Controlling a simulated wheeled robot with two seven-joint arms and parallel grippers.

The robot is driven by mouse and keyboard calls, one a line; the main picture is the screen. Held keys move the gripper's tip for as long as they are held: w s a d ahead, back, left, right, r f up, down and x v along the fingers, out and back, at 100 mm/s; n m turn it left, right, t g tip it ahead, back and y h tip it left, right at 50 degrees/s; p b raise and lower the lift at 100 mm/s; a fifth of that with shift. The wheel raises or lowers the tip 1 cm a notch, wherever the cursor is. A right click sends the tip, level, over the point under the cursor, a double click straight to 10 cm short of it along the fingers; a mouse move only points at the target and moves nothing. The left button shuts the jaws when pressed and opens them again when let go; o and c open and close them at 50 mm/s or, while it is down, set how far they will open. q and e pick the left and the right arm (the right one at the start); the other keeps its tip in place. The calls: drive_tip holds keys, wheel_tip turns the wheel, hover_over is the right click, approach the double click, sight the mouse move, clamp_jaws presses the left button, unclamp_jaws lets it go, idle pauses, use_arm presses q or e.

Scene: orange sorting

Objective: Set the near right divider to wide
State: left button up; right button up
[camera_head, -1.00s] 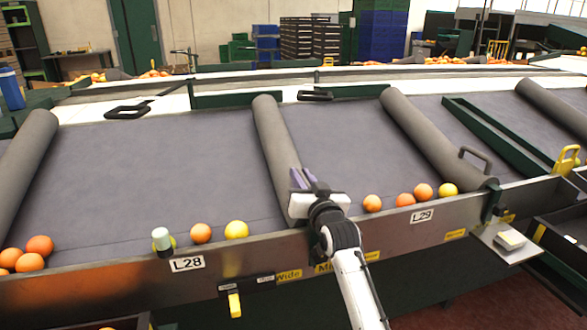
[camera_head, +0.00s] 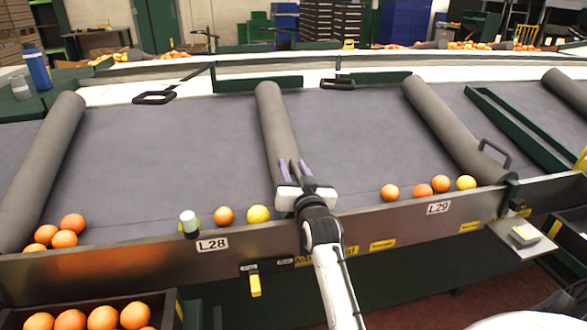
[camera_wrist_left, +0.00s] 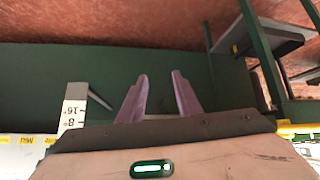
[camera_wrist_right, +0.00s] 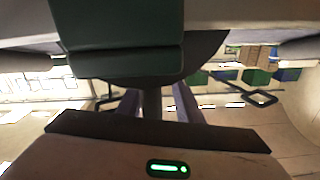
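The near right divider (camera_head: 277,125) is the grey padded roller in the middle of the sloped table. Its near end is at the front rail, roughly above a yellow label (camera_head: 305,260) partly covered by my right arm. My right gripper (camera_head: 293,168) is at that near end. In the right wrist view its two fingers (camera_wrist_right: 157,100) stand apart, either side of a dark post, with a gap showing on the right side.
Other grey dividers lie at left (camera_head: 45,160) and right (camera_head: 450,125). Oranges and yellow fruit (camera_head: 258,214) rest along the front rail (camera_head: 150,265). A pale-topped peg (camera_head: 188,222) stands near label L28 (camera_head: 212,244). The table between the dividers is clear.

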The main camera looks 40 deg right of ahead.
drive_tip(key=shift+r, duration=0.3)
wheel_tip(320, 180, up, 10)
drive_tip(key=shift+f+p, duration=0.25)
drive_tip(key=shift+p, duration=0.3)
